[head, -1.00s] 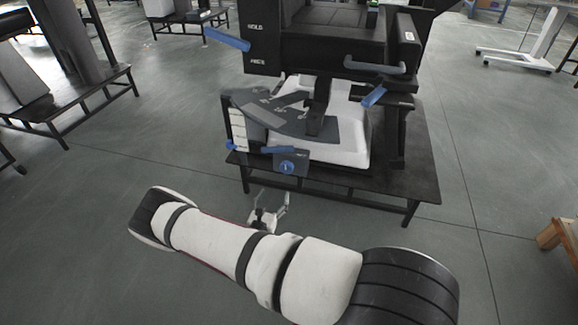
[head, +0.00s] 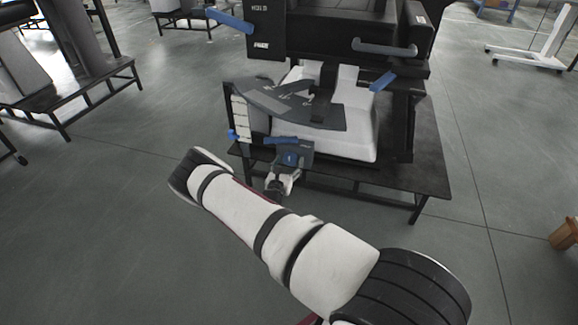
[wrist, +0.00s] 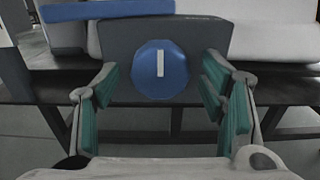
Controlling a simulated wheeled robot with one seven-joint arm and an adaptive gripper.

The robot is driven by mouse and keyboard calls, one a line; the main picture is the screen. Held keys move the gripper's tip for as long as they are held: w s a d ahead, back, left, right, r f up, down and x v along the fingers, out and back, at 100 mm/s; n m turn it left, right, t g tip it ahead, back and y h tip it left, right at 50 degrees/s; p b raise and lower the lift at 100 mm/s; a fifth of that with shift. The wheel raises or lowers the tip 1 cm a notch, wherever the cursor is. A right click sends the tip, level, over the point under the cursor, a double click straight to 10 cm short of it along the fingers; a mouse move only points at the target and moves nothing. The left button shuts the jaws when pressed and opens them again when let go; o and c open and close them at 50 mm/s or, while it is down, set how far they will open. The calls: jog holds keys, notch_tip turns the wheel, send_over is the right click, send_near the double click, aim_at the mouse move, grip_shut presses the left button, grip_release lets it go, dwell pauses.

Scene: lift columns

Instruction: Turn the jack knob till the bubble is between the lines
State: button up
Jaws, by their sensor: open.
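The jack knob (wrist: 161,70) is a round blue knob with a white upright mark, on the front of a dark box (wrist: 120,42) in the wrist view. In the head view the knob (head: 290,159) shows small, low on the front of the machine. My gripper (wrist: 163,98) is open, with a green-padded finger on each side of the knob and a visible gap on both sides. In the head view my gripper (head: 283,180) is just below and in front of the box. I cannot make out a bubble or its lines in either view.
A blue lever (wrist: 105,10) lies just above the knob box. The machine stands on a dark low table (head: 410,180). The floor around my arm is clear.

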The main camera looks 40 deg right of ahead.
jog(key=shift+w+d, duration=0.2)
jog(key=shift+d, duration=0.05)
jog(key=c, duration=1.2)
jog(key=shift+n, duration=0.4)
jog(key=n+p, duration=0.1)
jog(key=n, duration=0.2)
jog(key=shift+n+p, duration=0.5)
jog(key=shift+n, duration=2.2)
jog(key=shift+s, duration=0.1)
